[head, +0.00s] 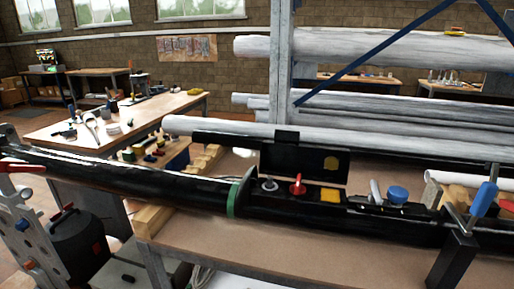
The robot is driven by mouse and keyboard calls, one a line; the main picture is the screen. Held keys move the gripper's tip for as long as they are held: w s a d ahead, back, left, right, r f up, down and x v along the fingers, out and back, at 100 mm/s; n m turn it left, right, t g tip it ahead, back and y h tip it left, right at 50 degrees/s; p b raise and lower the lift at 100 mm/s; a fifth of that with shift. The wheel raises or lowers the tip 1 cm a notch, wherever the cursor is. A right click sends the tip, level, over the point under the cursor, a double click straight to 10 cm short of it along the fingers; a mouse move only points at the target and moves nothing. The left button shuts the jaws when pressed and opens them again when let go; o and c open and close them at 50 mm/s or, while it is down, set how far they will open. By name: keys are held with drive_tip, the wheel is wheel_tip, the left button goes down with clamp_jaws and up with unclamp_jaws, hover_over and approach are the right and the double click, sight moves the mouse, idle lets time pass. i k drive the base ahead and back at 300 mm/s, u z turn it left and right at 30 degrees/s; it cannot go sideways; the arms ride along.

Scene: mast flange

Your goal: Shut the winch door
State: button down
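A long black mast (130,178) lies across the bench, with a green ring (232,200) around it near the middle. What looks like the winch door (304,157), a flat black panel with a yellow round patch, stands upright along the mast's far side, open. In front of it, at the mast's opening, show a silver knob (269,185), a red knob (298,187), a yellow block (330,195) and a blue round cap (397,195). The door's hinge cannot be made out. My gripper is not in view.
A clamp with a blue handle (484,199) stands at the right by the mast. A grey rack post (281,60) and pale tubes (400,50) rise behind the door. The bench's brown top (290,245) is clear in front of the mast.

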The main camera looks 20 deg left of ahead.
sight(284, 156)
drive_tip(key=u, duration=0.85)
drive_tip(key=i, duration=0.5)
drive_tip(key=z, duration=0.05)
drive_tip(key=k, duration=0.5)
drive_tip(key=z, duration=0.95)
drive_tip(key=k, duration=0.85)
drive_tip(key=u, duration=0.85)
drive_tip(key=i, duration=1.65)
